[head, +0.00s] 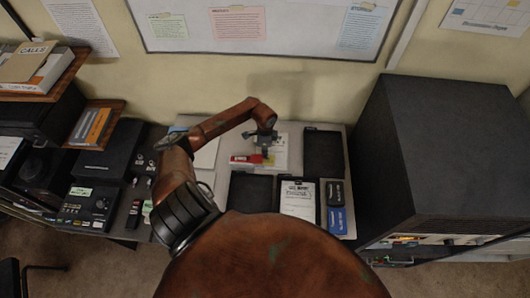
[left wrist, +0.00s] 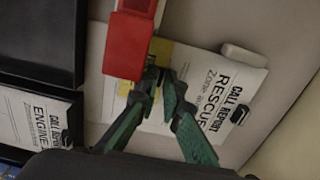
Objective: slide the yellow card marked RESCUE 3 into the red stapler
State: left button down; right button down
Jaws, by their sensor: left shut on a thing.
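The red stapler (head: 243,159) lies on the desk in the head view; its red end also shows at the top of the left wrist view (left wrist: 128,42). My left gripper (head: 265,151) is right beside the stapler's right end, pointing down. Its green fingers (left wrist: 158,78) are shut on the yellow card (head: 269,160), which is mostly hidden by the fingers and stapler. Small yellow parts show around the fingertips in the left wrist view (left wrist: 161,47). The card's marking is not readable, and I cannot tell whether its edge is inside the stapler. My right gripper is out of view.
A white CALL REPORT RESCUE sheet (left wrist: 221,85) with a clip lies under the gripper. Black trays (head: 323,153) and a clipboard sheet (head: 298,198) stand close by. A large black cabinet (head: 440,150) is at right, and console boxes (head: 108,152) are at left.

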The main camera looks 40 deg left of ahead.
pick_arm(q)
jog(key=shift+s+a, duration=0.1)
jog(key=shift+a, duration=0.05)
jog(key=c, duration=2)
grip_release()
jog(key=shift+f, duration=0.1)
jog(key=shift+s, duration=0.1)
